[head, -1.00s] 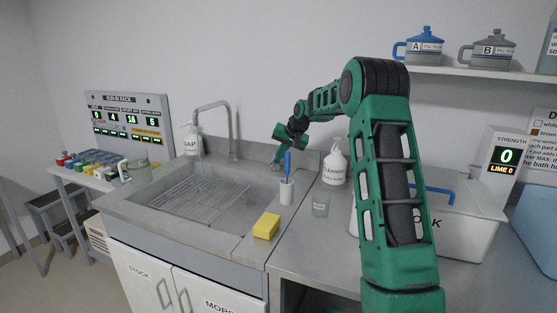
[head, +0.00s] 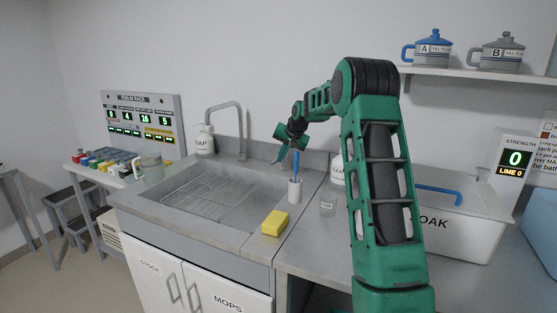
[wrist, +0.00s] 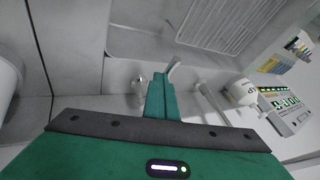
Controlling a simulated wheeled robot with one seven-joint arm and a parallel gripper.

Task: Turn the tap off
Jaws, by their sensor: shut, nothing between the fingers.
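The tap, a grey gooseneck spout (head: 241,125), rises behind the sink in the head view. Its pale column (wrist: 213,103) shows right of my fingers in the wrist view. My gripper (head: 280,155) is over the back rim of the sink, right of the spout. In the wrist view its teal fingers (wrist: 160,86) are shut and empty. A light grey lever-like piece (wrist: 173,69) shows just by the fingertips, and a small shiny metal piece (wrist: 139,82) is left of them. I cannot tell whether the fingers touch either one. No water stream is visible.
The sink basin (head: 165,203) holds a wire rack. A soap bottle (head: 204,140) stands left of the spout. A white SOAK tub (head: 470,235) is further right.

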